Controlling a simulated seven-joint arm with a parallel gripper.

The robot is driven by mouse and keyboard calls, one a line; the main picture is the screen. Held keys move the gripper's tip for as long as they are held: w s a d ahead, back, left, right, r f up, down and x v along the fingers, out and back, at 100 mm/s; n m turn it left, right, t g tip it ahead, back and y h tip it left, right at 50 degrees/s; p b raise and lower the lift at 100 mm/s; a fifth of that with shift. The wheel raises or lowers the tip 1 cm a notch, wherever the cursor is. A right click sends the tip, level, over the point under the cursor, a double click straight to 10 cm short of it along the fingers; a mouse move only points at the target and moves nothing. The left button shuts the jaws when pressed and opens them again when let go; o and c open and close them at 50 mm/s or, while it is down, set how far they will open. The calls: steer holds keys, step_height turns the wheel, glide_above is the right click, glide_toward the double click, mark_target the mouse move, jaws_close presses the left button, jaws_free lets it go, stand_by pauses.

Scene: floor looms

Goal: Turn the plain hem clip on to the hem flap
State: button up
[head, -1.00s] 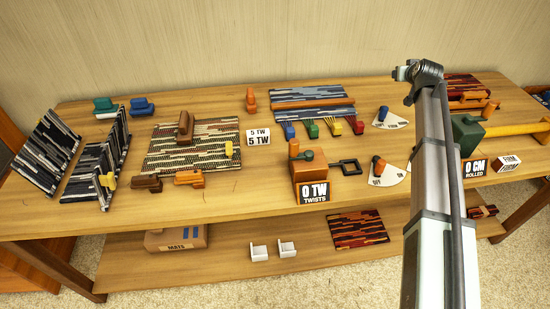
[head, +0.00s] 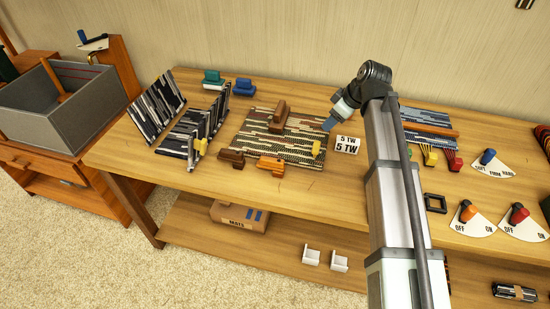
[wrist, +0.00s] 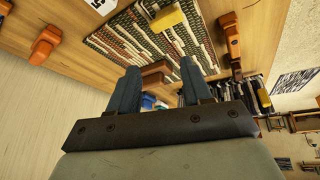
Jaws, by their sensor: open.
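A patterned beige and brown mat (head: 247,147) lies on the upper shelf with a brown block (head: 279,117) on it. A small yellow clip (head: 317,149) sits at the mat's right edge; it also shows at the top of the wrist view (wrist: 166,16). Another yellow clip (head: 201,147) is on the folded black and white mat (head: 182,137). I cannot tell for sure which clip is the plain one or which edge is the hem flap. My gripper (head: 331,122) is by the right side of the beige mat, near its yellow clip. In the wrist view its blue fingers (wrist: 160,66) are apart with nothing held.
A white "5 TW" sign (head: 347,145) stands just right of the mat. Brown (head: 231,158) and orange (head: 271,165) blocks sit at its front edge. Teal (head: 213,79) and blue (head: 243,88) blocks are behind. A grey bin (head: 60,108) is at far left. My arm hides shelf space right of the sign.

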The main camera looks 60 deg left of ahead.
mark_target(273, 160)
steer(key=s+a+n+g+h, duration=0.2)
steer(key=s+n, duration=0.2)
steer(key=s, duration=1)
steer(key=x, duration=1.3)
steer(key=shift+f, duration=0.2)
steer(key=shift+c, duration=0.3)
jaws_close()
